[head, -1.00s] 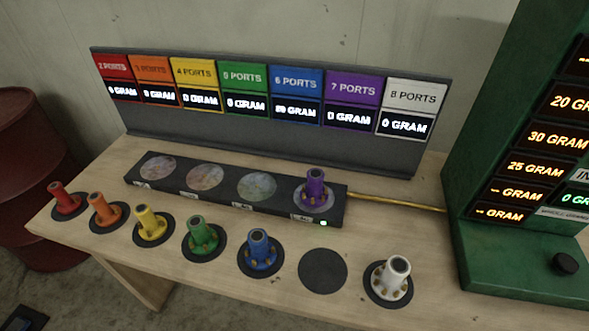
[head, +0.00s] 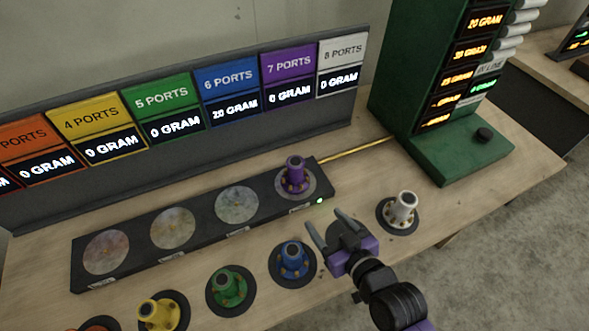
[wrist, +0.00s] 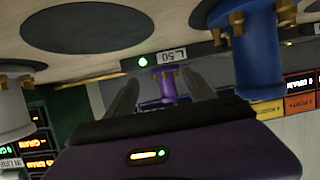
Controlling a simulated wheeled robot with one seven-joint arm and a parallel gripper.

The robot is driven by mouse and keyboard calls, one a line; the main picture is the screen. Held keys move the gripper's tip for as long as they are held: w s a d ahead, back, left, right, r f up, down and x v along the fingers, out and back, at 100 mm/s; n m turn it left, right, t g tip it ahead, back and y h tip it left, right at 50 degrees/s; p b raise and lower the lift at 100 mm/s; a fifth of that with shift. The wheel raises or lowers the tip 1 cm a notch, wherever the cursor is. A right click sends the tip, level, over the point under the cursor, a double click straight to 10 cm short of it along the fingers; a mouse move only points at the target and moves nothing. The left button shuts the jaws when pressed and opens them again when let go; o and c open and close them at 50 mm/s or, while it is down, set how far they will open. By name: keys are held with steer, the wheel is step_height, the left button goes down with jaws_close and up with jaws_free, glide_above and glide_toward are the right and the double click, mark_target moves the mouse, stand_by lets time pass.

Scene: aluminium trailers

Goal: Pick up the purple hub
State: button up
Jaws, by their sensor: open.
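The purple hub (head: 295,176) stands upright on the rightmost round pad of the black bar (head: 150,253), beside a lit green light. My gripper (head: 326,240) is open and empty, in front of the hub and apart from it, over the empty dark disc between the blue and white hubs. In the wrist view the purple hub (wrist: 168,85) shows beyond and between the two open fingers (wrist: 160,98). That view looks upside down, and the hub's lower part is near the bar's edge with its label.
The blue hub (head: 292,260) stands close left of my gripper and the white hub (head: 402,211) to its right. Green (head: 230,287) and yellow (head: 160,310) hubs are further left. A sign board (head: 180,130) stands behind the bar, and a green display cabinet (head: 430,90) at the back right.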

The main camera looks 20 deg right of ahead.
mark_target(300, 174)
steer(key=shift+n+y, duration=0.4)
steer(key=shift+y, duration=0.1)
steer(key=w+r, duration=0.1)
steer(key=w, duration=0.2)
steer(key=w+r+p, duration=0.1)
steer(key=w, duration=0.3)
steer(key=w+r, duration=0.1)
steer(key=w, duration=0.3)
steer(key=shift+w+a+r, duration=0.15)
steer(key=shift+w+r, duration=0.05)
steer(key=shift+r, duration=0.2)
steer(key=shift+w, duration=0.4)
steer(key=shift+p+x, duration=0.95)
steer(key=shift+x, duration=2.7)
steer(key=shift+a+r, duration=0.15)
jaws_close()
steer(key=shift+r, duration=0.15)
